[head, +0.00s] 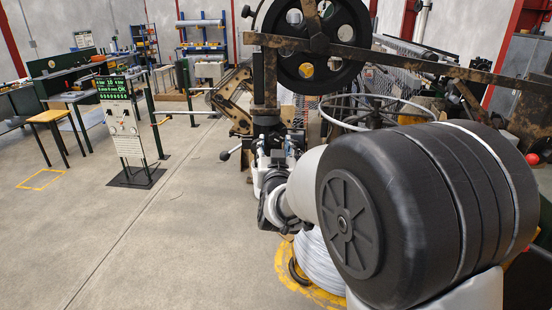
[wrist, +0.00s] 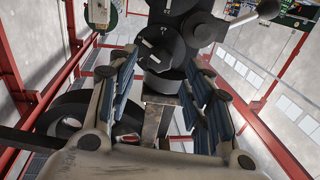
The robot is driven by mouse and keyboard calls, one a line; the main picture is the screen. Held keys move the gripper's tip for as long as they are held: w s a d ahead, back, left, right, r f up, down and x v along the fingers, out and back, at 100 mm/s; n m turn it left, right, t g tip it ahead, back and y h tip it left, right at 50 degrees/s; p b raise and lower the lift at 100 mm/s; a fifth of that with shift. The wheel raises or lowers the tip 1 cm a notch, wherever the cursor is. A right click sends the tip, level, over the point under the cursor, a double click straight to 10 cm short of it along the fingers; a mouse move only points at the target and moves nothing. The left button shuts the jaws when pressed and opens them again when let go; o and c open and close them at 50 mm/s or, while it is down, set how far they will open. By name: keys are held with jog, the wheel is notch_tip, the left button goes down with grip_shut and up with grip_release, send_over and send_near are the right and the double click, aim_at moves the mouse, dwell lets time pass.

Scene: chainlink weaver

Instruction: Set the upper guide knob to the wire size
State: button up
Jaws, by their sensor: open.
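In the wrist view, my gripper (wrist: 162,66) is open, with one blue-padded finger on each side. A dark round knob (wrist: 160,50) with a pale mark on its face shows between and just beyond the fingertips. A second dark round part (wrist: 203,30) with a pale line lies beside it at the upper right. I cannot tell which is the upper guide knob, what size is set, or whether a finger touches either one. In the head view, my gripper (head: 277,152) is at the weaver's front, and my arm hides much of that area.
The weaver (head: 318,40) has a large black wheel and a rusty beam above my gripper. A panel stand (head: 124,130) with a green display and small knobs stands at the left. Wire coils (head: 318,262) lie at the lower middle. Floor between stand and weaver is largely clear.

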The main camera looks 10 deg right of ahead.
jog(key=s+a, duration=0.1)
jog(key=s, duration=0.6)
jog(key=shift+s, duration=0.3)
jog(key=shift+a, duration=0.1)
jog(key=s+f+g+y+b, duration=0.1)
jog(key=s+f+g+b, duration=0.3)
jog(key=s+f, duration=0.3)
jog(key=s+d+f+n+g+y+b, duration=0.1)
jog(key=s+f+g+b, duration=0.3)
jog(key=s, duration=1.2)
jog(key=s+d+f+n+g+b, duration=0.1)
jog(key=s+f+g+b, duration=0.3)
jog(key=s+f, duration=0.6)
jog(key=shift+s+f+g+y, duration=0.4)
jog(key=shift+s+g, duration=0.3)
jog(key=shift+s, duration=0.3)
